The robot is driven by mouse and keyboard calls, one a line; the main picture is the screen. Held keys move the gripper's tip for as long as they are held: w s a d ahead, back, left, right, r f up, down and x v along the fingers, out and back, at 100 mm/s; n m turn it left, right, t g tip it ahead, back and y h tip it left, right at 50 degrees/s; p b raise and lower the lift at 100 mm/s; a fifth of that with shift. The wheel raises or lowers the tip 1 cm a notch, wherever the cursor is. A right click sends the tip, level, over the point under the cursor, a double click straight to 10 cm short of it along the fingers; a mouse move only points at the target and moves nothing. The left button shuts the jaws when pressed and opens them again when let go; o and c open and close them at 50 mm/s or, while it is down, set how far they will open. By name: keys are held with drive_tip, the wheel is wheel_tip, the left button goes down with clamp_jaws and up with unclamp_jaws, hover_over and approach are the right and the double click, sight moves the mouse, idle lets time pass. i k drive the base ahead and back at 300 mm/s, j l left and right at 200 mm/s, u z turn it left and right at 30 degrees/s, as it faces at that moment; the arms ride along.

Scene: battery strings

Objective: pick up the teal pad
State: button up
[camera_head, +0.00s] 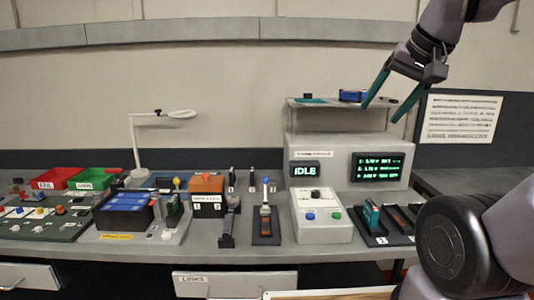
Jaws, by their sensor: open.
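A flat teal pad (311,100) lies on the left part of the raised shelf (335,105) on top of the grey cabinet. My gripper (380,113) is above and in front of the shelf's right end, with its two long teal fingers spread apart and nothing between them. It is to the right of the pad and apart from it. Another teal piece (371,214) stands upright in a dark holder on the bench below; I cannot tell its exact shape.
A blue box (352,96) sits on the shelf between the pad and my gripper. A small dark block (308,95) is right behind the pad. The cabinet (335,146) has lit displays. A white lamp (137,145) stands left. The bench is crowded with devices and trays.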

sight(307, 98)
drive_tip(key=j+z, duration=0.5)
drive_tip(key=j, duration=0.8)
